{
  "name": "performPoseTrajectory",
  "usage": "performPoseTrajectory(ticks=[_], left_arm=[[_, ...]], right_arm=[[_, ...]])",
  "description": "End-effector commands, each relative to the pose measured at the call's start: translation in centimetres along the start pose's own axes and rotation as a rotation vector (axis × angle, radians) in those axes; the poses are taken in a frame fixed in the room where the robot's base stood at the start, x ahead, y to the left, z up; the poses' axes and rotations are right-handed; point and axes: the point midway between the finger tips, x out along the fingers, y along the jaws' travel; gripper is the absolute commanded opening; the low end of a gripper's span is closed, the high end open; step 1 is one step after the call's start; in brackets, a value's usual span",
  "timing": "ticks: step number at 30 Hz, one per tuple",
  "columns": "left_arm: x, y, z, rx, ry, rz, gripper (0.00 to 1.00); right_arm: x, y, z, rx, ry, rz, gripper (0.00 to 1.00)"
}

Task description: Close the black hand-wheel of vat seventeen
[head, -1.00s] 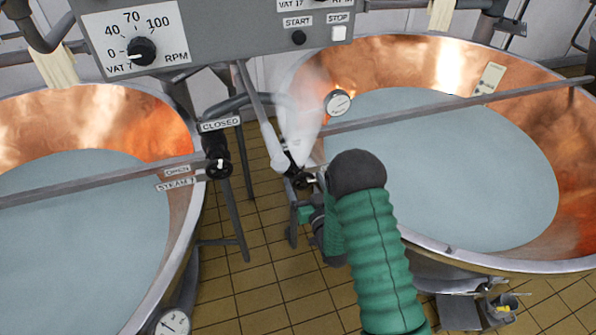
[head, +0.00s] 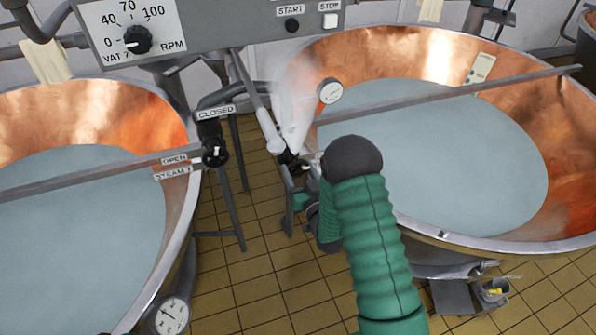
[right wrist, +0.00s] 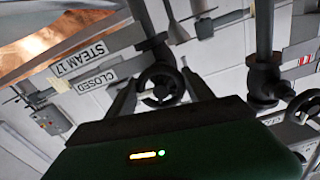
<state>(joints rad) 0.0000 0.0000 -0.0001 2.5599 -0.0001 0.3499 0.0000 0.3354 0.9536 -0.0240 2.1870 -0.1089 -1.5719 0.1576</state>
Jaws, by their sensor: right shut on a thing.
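The black hand-wheel (head: 289,160) of vat seventeen sits on a pipe beside the right-hand copper vat (head: 440,238). It is small and partly hidden in the head view. In the right wrist view the round, spoked wheel (right wrist: 161,84) lies between the two fingers. My right gripper (right wrist: 162,92) is shut on it, and in the head view the gripper (head: 299,168) reaches it from the front right. Labels "STEAM 17" (right wrist: 80,58) and "CLOSED" (right wrist: 97,83) show beside the wheel in the wrist view. White steam (head: 294,105) rises above the wheel. My left gripper is not in view.
Vat 7 (head: 180,235) stands at the left with its own black valve (head: 214,150). The grey control panel (head: 220,32) hangs above. A second dark valve (right wrist: 265,80) shows right of the wheel in the wrist view. Tiled floor (head: 262,275) lies between the vats.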

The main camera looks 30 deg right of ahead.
Motion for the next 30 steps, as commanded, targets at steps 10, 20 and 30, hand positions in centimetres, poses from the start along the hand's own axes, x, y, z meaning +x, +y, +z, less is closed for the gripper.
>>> performPoseTrajectory(ticks=[10,20,30], left_arm=[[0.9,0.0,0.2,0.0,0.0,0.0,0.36],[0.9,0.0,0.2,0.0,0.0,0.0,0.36],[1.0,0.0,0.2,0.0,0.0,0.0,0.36]], right_arm=[[0.0,-0.4,0.2,0.195,-0.006,-0.006,0.2],[0.0,-0.4,0.1,0.192,-0.003,-0.005,0.82],[-1.0,-0.3,0.2,0.191,-0.003,-0.004,0.82]])
